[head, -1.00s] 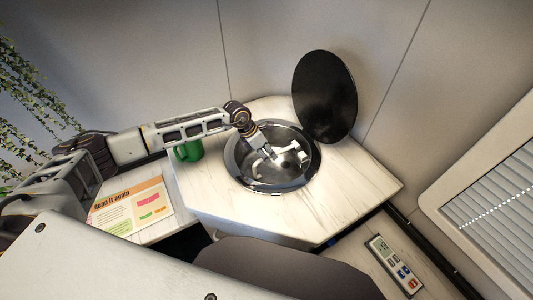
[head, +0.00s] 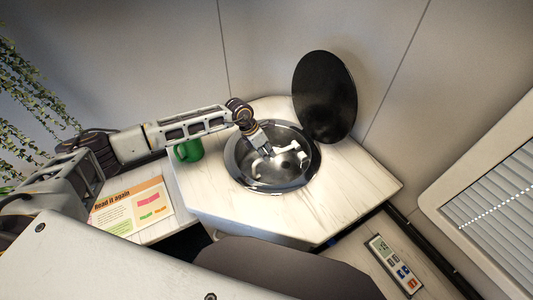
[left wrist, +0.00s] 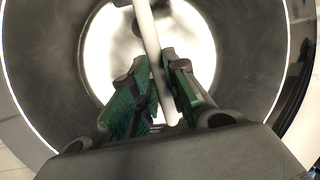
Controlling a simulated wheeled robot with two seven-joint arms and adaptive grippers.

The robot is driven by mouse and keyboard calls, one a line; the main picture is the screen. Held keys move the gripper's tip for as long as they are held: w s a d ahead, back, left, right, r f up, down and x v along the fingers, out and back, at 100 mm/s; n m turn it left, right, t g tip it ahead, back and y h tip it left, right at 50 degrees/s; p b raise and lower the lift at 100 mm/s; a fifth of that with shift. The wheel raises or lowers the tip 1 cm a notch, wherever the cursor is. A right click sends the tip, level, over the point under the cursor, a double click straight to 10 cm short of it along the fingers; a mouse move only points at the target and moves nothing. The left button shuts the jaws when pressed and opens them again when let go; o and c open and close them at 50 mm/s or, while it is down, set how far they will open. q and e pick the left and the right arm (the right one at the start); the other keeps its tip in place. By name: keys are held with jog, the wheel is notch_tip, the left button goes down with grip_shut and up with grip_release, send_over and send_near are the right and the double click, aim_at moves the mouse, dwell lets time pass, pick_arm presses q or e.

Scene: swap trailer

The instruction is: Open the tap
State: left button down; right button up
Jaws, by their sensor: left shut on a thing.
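A round steel sink (head: 270,188) is set into the pale wooden counter. A pale tap (head: 290,150) stands inside the sink bowl. My left gripper (head: 265,151) reaches down into the bowl at the tap. In the left wrist view the green-padded fingers of my left gripper (left wrist: 155,65) are shut on a pale bar of the tap (left wrist: 147,30), which passes between them. The gripper hides some of the tap in the head view. My right gripper does not show.
A black round lid (head: 325,97) stands upright behind the sink. A green mug (head: 188,151) is on the counter to the left, beneath my left arm. A printed card (head: 130,207) lies at the lower left. The counter right of the sink is clear.

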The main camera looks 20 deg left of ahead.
pick_arm(q)
jog(key=shift+w+d+r+g+y+p, duration=0.15)
jog(key=shift+r+g+y, duration=0.1)
jog(key=shift+r, duration=0.25)
jog(key=shift+w+d+r+g+y+p, duration=0.15)
jog(key=shift+r+g+y, duration=0.1)
jog(key=shift+r, duration=0.25)
jog(key=shift+w+d+r+g+y, duration=0.1)
jog(key=shift+r+g+y, duration=0.15)
jog(key=shift+r, duration=0.15)
jog(key=shift+w+d+r+g+y, duration=0.1)
jog(key=shift+r+g+y, duration=0.15)
jog(key=shift+r, duration=0.15)
jog(key=shift+w+d+r+g+y, duration=0.15)
jog(key=shift+r+g+y, duration=0.1)
jog(key=shift+r, duration=0.1)
jog(key=shift+w+d+r+g+y, duration=0.1)
jog(key=shift+w+r+g+y, duration=0.05)
jog(key=shift+r+g+y, duration=0.15)
jog(key=shift+w+d+r+n+g+y+b, duration=0.15)
jog(key=shift+w+d+r+g+y+b, duration=0.2)
jog(key=shift+r, duration=0.2)
jog(key=shift+w+d+r+n+g+y+b, duration=0.2)
jog(key=shift+r+g+y+b, duration=0.2)
jog(key=shift+r, duration=0.15)
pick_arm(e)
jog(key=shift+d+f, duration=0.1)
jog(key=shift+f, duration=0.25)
